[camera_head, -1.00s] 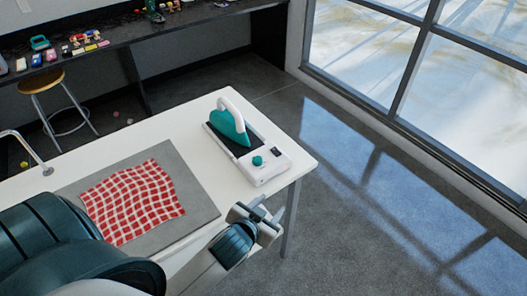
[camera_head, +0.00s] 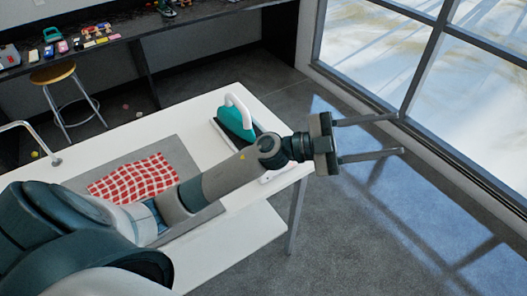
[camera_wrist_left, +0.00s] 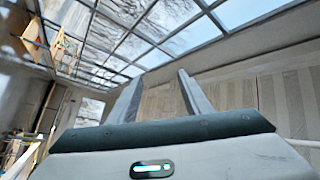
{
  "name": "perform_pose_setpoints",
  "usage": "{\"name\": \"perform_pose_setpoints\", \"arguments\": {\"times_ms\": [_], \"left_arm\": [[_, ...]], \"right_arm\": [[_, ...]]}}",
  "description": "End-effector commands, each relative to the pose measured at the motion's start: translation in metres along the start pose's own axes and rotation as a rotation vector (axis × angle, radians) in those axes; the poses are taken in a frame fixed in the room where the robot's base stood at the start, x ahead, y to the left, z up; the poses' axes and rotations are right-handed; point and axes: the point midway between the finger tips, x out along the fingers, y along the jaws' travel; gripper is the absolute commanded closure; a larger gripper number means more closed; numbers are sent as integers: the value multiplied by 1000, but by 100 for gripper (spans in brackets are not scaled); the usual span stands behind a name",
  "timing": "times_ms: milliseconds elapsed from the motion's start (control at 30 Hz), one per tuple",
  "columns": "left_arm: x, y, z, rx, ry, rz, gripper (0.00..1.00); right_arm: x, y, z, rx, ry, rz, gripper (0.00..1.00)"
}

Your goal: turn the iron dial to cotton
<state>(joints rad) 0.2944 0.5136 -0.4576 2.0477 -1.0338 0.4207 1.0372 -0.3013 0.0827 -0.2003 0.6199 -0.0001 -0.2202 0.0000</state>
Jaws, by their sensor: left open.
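The iron (camera_head: 236,118), teal with a white handle, stands on its base at the right end of the white table in the head view. My left forearm crosses in front of the base and hides the dial. Only a thin strip of the base's white front edge (camera_head: 277,174) shows below the arm. My left gripper (camera_head: 400,133) is open and empty, its two fingers pointing right, past the table's right edge and away from the iron. In the left wrist view the open fingers (camera_wrist_left: 160,88) point toward the windows and a wall. My right gripper is not in view.
A red checked cloth (camera_head: 133,178) lies on a grey mat (camera_head: 185,156) on the white table (camera_head: 255,215), partly behind my arm. A stool (camera_head: 53,73) and a dark workbench (camera_head: 120,30) stand at the back. Floor right of the table is clear.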

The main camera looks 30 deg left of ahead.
Motion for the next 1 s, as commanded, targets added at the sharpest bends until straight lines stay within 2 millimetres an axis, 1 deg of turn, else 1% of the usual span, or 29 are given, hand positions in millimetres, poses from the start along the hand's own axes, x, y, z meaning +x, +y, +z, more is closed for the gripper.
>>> {"name": "perform_pose_setpoints", "arguments": {"times_ms": [33, 100, 167, 233, 333, 367, 400, 467, 500, 567, 600, 667, 700, 767, 800, 900, 1000], "left_arm": [[4, 7, -2, 31, 18, 99, 55], [3, 22, 0, 57, 28, 243, 55], [-1, 33, 5, 78, 20, 368, 55], [-11, 44, 15, 98, -10, 514, 55], [-34, 52, 35, 119, -89, 716, 55], [-42, 53, 42, 124, -120, 774, 55], [-54, 52, 52, 129, -169, 850, 55], [-75, 47, 67, 132, -255, 958, 55], [-91, 41, 77, 134, -320, 1026, 55], [-115, 28, 91, 130, -430, 1119, 55], [-133, 17, 100, 126, -510, 1176, 55], [-160, -2, 110, 116, -640, 1251, 55], [-178, -17, 115, 107, -729, 1292, 55], [-204, -39, 120, 90, -860, 1342, 55], [-219, -54, 122, 78, -944, 1366, 55], [-251, -84, 121, 46, -1119, 1403, 55], [-271, -104, 117, 21, -1236, 1418, 55]], "right_arm": [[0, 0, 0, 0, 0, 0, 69], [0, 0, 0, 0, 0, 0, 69], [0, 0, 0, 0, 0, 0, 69], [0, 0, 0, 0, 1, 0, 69], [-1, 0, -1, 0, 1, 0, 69], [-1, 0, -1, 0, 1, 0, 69], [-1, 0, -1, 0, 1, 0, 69], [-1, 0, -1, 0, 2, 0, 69], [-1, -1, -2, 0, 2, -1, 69], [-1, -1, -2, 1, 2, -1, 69], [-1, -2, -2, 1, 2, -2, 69], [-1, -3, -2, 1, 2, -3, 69], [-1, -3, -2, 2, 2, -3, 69], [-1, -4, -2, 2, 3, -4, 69], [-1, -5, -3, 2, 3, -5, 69], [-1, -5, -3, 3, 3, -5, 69], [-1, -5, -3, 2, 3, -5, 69]]}}
